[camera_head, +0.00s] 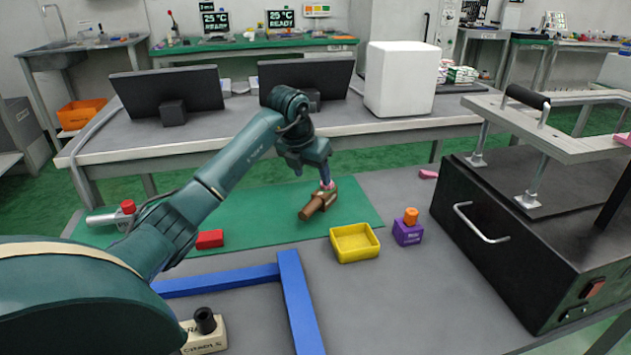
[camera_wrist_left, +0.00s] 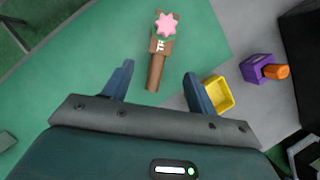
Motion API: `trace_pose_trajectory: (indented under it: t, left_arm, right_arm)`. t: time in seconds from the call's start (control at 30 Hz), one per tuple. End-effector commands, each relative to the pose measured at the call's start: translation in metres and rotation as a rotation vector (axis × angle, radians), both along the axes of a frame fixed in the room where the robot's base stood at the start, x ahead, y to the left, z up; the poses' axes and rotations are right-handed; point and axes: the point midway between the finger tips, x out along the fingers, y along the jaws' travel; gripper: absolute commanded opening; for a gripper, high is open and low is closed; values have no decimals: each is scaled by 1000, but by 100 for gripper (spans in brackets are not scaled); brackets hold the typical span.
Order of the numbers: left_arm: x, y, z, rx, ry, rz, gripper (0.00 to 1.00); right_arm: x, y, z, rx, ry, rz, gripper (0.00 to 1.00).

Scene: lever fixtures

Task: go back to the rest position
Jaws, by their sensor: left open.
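My left gripper (camera_head: 322,172) is above the green mat (camera_head: 270,205) in the head view, close to a brown fixture with a cylindrical bar (camera_head: 318,203). In the left wrist view its two fingers (camera_wrist_left: 158,75) are spread apart with nothing held between them. The brown fixture (camera_wrist_left: 155,70) lies beyond the fingers there, with a pink star-shaped knob (camera_wrist_left: 166,25) at its top. The knob is partly hidden behind the gripper in the head view. My right gripper is not in view.
A yellow tray (camera_head: 355,243) and a purple block with an orange piece (camera_head: 407,232) stand right of the mat. A large black box with a handle (camera_head: 520,220) is at the right. A red block (camera_head: 210,239) and blue bars (camera_head: 300,300) lie near my left arm.

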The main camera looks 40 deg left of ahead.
Motion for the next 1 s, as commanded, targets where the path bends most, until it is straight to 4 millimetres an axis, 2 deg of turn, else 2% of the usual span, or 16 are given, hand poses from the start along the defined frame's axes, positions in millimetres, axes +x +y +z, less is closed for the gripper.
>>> trace_pose_trajectory:
  t: [0.03,0.2,0.8,0.87,1.0]
  left_arm:
    - [-3,0,9,2,-2,-1,58]
    - [-8,-1,20,0,0,-1,58]
    - [-9,-1,22,0,1,0,58]
    - [-9,-1,29,0,0,0,58]
    - [-9,-1,65,0,-1,0,58]
  right_arm:
    - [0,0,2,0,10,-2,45]
    - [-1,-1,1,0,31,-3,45]
    - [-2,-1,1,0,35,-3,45]
    - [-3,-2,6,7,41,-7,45]
    - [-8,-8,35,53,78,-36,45]
